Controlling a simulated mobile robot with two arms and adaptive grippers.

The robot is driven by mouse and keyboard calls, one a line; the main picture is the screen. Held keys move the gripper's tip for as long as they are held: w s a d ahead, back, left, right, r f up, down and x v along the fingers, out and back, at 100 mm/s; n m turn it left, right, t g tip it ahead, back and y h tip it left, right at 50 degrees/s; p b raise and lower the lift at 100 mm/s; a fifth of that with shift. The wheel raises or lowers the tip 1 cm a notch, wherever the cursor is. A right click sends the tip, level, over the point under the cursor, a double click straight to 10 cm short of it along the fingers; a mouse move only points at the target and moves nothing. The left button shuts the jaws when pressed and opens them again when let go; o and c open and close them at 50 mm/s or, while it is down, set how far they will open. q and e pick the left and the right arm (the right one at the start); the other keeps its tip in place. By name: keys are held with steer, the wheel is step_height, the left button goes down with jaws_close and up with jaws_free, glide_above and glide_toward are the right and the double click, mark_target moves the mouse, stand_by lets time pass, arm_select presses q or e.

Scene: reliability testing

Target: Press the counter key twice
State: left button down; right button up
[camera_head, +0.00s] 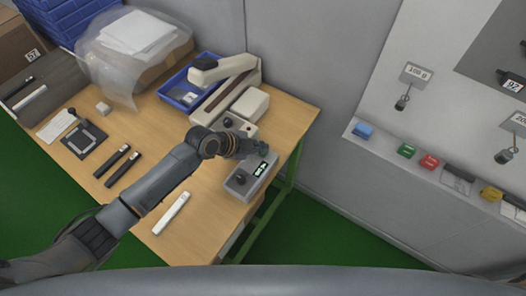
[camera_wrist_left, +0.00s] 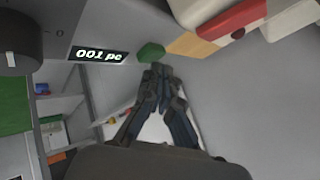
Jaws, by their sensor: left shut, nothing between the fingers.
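The counter (camera_head: 238,187) is a grey box at the right front edge of the wooden table, with a dark knob and a small lit display (camera_head: 262,168). In the left wrist view the display (camera_wrist_left: 99,55) appears upside down and reads "001 pc". A green key (camera_wrist_left: 151,52) sits beside the display. My left gripper (camera_head: 262,147) is shut and empty over the counter's far end. In the left wrist view its fingertips (camera_wrist_left: 157,69) are together right at the green key; I cannot tell whether they touch it. My right gripper is not in view.
A beige bench device (camera_head: 232,75) and a blue tray (camera_head: 180,92) stand behind the counter. Two black pens (camera_head: 118,165), a white stick (camera_head: 171,214) and a black fixture (camera_head: 84,139) lie on the table (camera_head: 150,120). A grey wall rises to the right.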

arm_select(q)
steer(key=shift+f+b, duration=0.5)
stand_by(0.6)
steer(key=shift+r, duration=0.1)
steer(key=shift+r+p, duration=0.65)
steer(key=shift+r, duration=0.15)
step_height(320, 180, up, 5)
steer(key=p, duration=0.4)
steer(key=shift+r, duration=0.1)
stand_by(0.3)
steer(key=shift+s, duration=0.1)
stand_by(0.5)
